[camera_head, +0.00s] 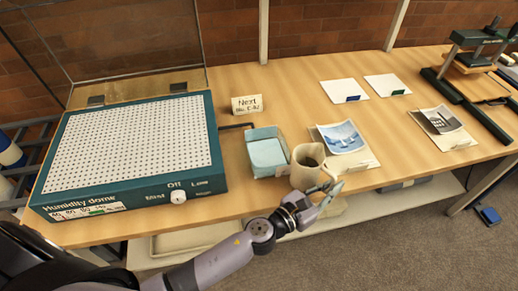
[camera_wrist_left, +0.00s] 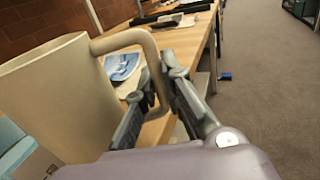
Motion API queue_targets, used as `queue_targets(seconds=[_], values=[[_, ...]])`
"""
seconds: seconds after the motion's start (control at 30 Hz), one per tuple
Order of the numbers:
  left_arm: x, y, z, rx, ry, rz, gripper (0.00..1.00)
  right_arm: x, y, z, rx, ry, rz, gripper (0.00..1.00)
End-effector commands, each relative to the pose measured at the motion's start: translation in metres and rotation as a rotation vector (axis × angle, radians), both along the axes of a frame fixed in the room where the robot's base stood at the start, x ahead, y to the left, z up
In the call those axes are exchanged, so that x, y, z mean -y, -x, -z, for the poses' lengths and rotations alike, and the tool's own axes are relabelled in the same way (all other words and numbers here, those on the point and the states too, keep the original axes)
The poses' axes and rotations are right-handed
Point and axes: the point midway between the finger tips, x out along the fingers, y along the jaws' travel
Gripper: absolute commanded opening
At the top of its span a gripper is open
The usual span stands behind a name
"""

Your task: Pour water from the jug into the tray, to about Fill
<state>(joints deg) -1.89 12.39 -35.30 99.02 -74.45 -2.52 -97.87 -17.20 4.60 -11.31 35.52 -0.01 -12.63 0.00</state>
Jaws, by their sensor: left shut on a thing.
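The cream jug (camera_head: 299,178) is upright near the table's front edge, beside the light blue box. I cannot tell whether it rests on the table or is slightly raised. My left gripper (camera_head: 326,196) is shut on the jug's handle; the left wrist view shows the fingers (camera_wrist_left: 160,92) around the handle (camera_wrist_left: 128,38) with the jug body (camera_wrist_left: 60,95) at left. The jug's inside looks dark; its water level is unclear. The teal humidity dome unit (camera_head: 130,195) has a white perforated panel and a raised clear lid. No tray with a Fill mark can be made out. My right gripper is out of view.
The light blue box (camera_head: 249,163) is just left of the jug. A small sign (camera_head: 247,104) stands behind it. Photos on cards (camera_head: 341,137) lie to the right, with white cards (camera_head: 344,90) behind. A green press (camera_head: 470,85) stands at far right. Bare table lies between.

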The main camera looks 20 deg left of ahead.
Motion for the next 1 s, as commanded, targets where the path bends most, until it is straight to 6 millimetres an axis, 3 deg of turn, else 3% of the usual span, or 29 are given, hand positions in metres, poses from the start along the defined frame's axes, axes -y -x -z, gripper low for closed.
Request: queue_targets(seconds=[0.47,1.0], values=[[-0.003,-0.001,-0.015,-0.018,0.052,0.0,0.0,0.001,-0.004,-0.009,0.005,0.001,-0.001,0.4],[-0.022,-0.009,-0.074,-0.14,0.344,0.002,0.0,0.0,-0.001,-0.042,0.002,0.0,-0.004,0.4]])
